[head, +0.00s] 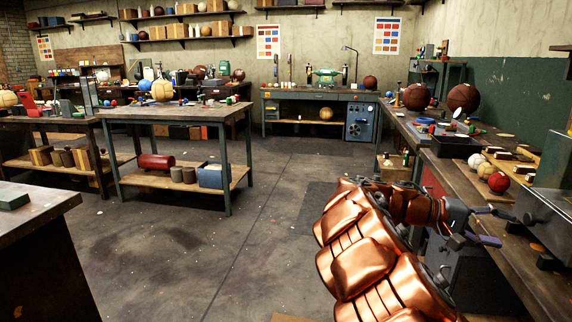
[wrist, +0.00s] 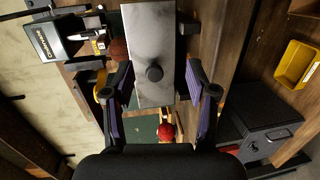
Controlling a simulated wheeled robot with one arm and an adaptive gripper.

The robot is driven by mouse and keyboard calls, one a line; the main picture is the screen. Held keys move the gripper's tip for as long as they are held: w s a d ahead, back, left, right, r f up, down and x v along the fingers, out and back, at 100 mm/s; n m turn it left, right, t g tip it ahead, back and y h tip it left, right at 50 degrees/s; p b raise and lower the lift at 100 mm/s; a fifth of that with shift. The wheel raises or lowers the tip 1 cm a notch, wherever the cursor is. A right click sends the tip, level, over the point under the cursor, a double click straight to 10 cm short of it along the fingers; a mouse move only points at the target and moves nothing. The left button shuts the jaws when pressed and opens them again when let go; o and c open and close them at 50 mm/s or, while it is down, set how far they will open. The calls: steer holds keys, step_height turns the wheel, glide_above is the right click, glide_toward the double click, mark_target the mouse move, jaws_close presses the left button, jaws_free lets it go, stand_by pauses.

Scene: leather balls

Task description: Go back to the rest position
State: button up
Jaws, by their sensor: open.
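My gripper (head: 492,226) is at the lower right of the head view, at the end of my copper-coloured arm, beside the right workbench's edge. In the wrist view my gripper (wrist: 166,104) has its two fingers spread apart, with no object held between them. A red ball (wrist: 166,131) shows beyond the fingers there. In the head view a red ball (head: 498,182) lies on the right bench near two pale balls (head: 481,164), apart from my gripper.
The right workbench (head: 462,178) carries a black tray (head: 455,147), brown balls (head: 463,98) and a grey metal box (head: 545,205). A table (head: 170,113) stands at middle left. The floor (head: 255,215) between is open. A yellow bin (wrist: 298,64) shows in the wrist view.

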steer(key=s+a+f+t+y, duration=0.1)
steer(key=s+a+f+y, duration=0.3)
steer(key=s, duration=0.3)
steer(key=s+a+f+y, duration=0.3)
steer(key=s+f, duration=0.1)
steer(key=s, duration=0.3)
steer(key=s+a+f+n+t+y, duration=0.15)
steer(key=s+a+f+y, duration=0.35)
steer(key=a, duration=0.6)
steer(key=s+a+f+n+t+y, duration=0.1)
steer(key=s+a+f+n+y, duration=0.2)
steer(key=s+a+f, duration=0.65)
step_height(320, 180, up, 28)
steer(key=a+p, duration=0.2)
steer(key=p, duration=2.1)
steer(key=shift+a, duration=0.25)
steer(key=shift+d+m, duration=0.15)
steer(key=shift+m, duration=0.2)
